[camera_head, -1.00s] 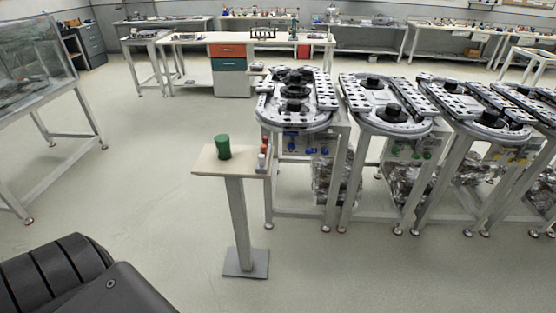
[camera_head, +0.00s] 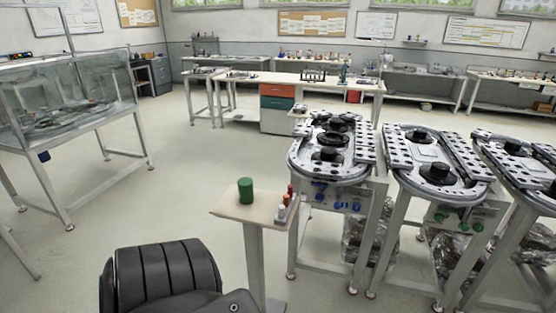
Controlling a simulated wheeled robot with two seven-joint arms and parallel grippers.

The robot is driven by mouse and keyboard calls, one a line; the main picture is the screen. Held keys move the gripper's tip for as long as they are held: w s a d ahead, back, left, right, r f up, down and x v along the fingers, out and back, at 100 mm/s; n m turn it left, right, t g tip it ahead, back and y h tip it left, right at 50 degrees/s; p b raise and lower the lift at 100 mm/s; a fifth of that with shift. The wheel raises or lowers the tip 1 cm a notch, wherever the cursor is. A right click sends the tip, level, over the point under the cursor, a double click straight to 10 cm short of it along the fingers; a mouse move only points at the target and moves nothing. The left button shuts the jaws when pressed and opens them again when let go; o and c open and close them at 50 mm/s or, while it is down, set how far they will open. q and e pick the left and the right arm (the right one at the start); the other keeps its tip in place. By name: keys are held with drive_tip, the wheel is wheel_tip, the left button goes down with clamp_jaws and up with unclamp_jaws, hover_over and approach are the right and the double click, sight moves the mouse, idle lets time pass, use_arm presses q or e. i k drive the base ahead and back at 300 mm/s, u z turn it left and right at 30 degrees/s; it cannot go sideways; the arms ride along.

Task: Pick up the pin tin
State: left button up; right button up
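A green cylindrical tin (camera_head: 246,190), which I take to be the pin tin, stands upright on a small pale pedestal table (camera_head: 232,206). It is near the left part of that tabletop, and nothing touches it. Neither of my grippers shows in the head view, so I cannot see whether they are open or shut.
Small red and white items (camera_head: 284,206) stand at the pedestal table's right edge. Ring track stations (camera_head: 333,150) stand in a row to the right. A glass-walled tank on a frame (camera_head: 70,105) stands at the left. A workbench (camera_head: 240,78) is behind. Open floor lies between.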

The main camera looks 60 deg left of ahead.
sight(245, 185)
drive_tip(key=u, duration=0.1)
drive_tip(key=i, duration=1.5)
drive_tip(key=u, duration=0.4)
